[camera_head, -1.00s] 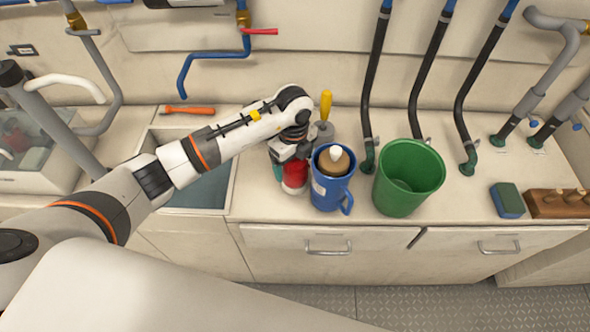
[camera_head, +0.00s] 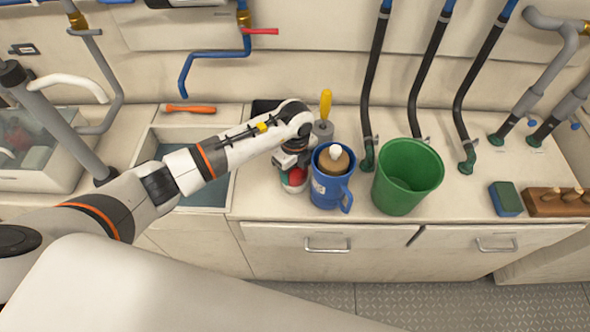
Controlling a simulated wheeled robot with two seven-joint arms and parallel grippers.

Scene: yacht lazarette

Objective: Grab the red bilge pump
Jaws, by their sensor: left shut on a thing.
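The red bilge pump (camera_head: 298,176) stands on the counter just left of the blue pitcher (camera_head: 327,190). Only a small red part shows below my left gripper (camera_head: 290,162), with white and teal parts beside it; the rest is hidden by the gripper and wrist. My left gripper points down over it and is shut on it. I cannot tell whether the pump is clear of the counter. My right gripper is not in view.
The blue pitcher holds a brown, white-topped thing and stands close beside the gripper. A green bucket (camera_head: 407,178) is to its right. A yellow-handled tool (camera_head: 325,104) stands behind. The sink (camera_head: 205,192) lies left. Black hoses (camera_head: 370,90) rise at the back.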

